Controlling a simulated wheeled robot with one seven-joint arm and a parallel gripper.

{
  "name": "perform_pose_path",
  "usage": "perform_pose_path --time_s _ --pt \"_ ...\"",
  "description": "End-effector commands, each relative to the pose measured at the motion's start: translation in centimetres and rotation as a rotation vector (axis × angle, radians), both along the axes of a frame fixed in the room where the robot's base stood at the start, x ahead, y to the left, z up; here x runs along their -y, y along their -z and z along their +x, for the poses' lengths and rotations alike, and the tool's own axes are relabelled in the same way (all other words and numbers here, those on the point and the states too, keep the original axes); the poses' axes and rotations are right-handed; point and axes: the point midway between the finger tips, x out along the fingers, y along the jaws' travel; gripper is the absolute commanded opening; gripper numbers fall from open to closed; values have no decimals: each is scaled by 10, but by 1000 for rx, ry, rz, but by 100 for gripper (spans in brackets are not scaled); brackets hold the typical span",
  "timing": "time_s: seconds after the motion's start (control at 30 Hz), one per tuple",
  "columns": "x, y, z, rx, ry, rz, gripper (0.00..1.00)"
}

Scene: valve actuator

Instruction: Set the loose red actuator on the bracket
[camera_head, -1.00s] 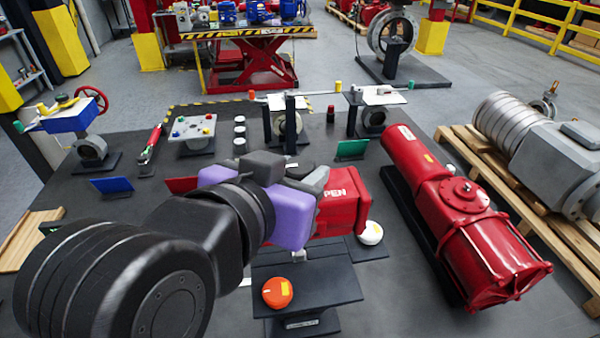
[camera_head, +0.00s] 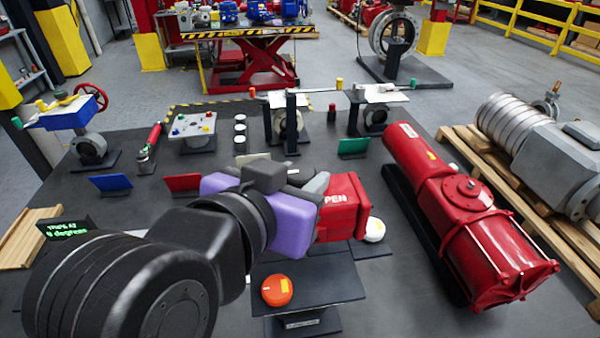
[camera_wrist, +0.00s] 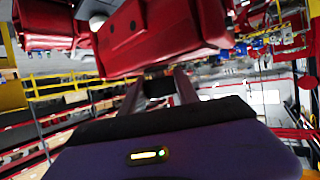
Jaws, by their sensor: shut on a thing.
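The loose red actuator (camera_head: 342,208), with white letters on its side, is held in the air by my gripper (camera_head: 318,184). The purple gripper body and dark arm hide its left part in the head view. In the wrist view, the red actuator body (camera_wrist: 160,35) fills the upper middle, and the two grey fingers reach up to it. A black stand with a flat top (camera_head: 335,284) is below and in front of the gripper; it may be the bracket. The actuator appears above and behind this stand, apart from it.
An orange round cap (camera_head: 277,290) sits on the stand's left. A large red cylinder actuator (camera_head: 465,235) lies at the right. A white round cap (camera_head: 374,229) is just right of the held actuator. Small valves on stands (camera_head: 286,123) are behind.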

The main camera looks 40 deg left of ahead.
Motion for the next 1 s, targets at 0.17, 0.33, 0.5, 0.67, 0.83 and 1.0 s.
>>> perform_pose_path --time_s 0.17,0.33,0.5,0.67,0.83,1.0 --pt "0 13 0 7 -1 5 0" --pt "0 24 0 7 -1 5 0" --pt "0 30 0 8 -1 6 0" --pt "0 31 0 7 0 7 0" --pt "0 31 0 7 0 7 0" --pt "0 31 0 8 -1 6 0"
